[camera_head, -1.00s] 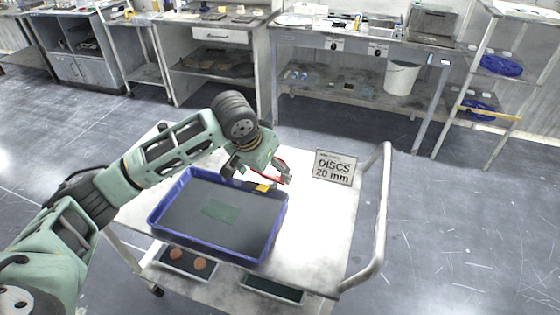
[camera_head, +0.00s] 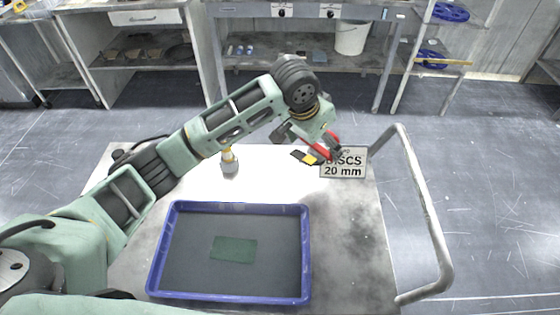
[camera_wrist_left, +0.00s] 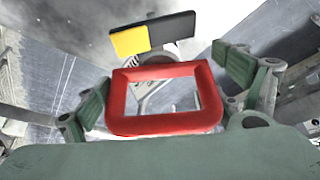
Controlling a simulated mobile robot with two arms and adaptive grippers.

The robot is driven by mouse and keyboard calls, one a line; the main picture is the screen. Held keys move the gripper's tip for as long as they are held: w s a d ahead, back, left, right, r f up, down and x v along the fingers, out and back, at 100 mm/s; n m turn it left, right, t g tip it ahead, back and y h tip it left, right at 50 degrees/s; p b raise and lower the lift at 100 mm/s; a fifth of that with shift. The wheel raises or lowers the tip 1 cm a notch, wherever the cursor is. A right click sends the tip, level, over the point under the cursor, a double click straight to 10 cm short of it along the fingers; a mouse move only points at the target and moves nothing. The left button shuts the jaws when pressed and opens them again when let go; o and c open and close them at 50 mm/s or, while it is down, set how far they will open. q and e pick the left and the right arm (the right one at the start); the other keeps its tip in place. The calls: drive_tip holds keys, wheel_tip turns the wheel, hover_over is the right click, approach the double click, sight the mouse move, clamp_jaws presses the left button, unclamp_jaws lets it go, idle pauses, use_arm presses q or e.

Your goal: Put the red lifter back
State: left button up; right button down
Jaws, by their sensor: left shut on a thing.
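The red lifter (camera_head: 332,139) is in my left gripper (camera_head: 318,143), held near the disc sign on the trolley's right side. In the left wrist view the lifter shows as a red rectangular loop (camera_wrist_left: 165,127) between the green-padded fingers of the left gripper (camera_wrist_left: 160,88). A black and yellow block (camera_wrist_left: 152,33) shows just beyond the loop and also below the gripper in the head view (camera_head: 306,157). I cannot tell whether the lifter touches the trolley top or the sign. My right gripper is not in view.
A blue tray (camera_head: 308,250) with a green pad (camera_head: 233,249) stands at the trolley's front. A small bottle with a yellowish top (camera_head: 229,164) stands behind it. The sign (camera_head: 345,170) reads 20 mm. A rail (camera_head: 427,215) bounds the right side. The trolley top right of the tray is clear.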

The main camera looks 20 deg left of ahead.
use_arm(q)
drive_tip(key=a+f+p, duration=0.1)
drive_tip(key=a+f, duration=0.2)
drive_tip(key=a+f+p, duration=0.1)
drive_tip(key=a+f, duration=0.1)
drive_tip(key=a, duration=0.1)
drive_tip(key=s+a+f, duration=0.1)
drive_tip(key=a+f, duration=0.2)
drive_tip(key=shift+a+f+p, duration=0.15)
drive_tip(key=shift+f+p, duration=0.15)
drive_tip(key=shift+p, duration=0.1)
drive_tip(key=shift+w+f, duration=0.1)
drive_tip(key=shift+f, duration=0.2)
drive_tip(key=o, duration=1.9)
drive_tip(key=shift+f, duration=0.25)
drive_tip(key=shift+c, duration=0.2)
drive_tip(key=shift+o, duration=0.3)
drive_tip(key=shift+s, duration=0.2)
drive_tip(key=shift+r, duration=0.15)
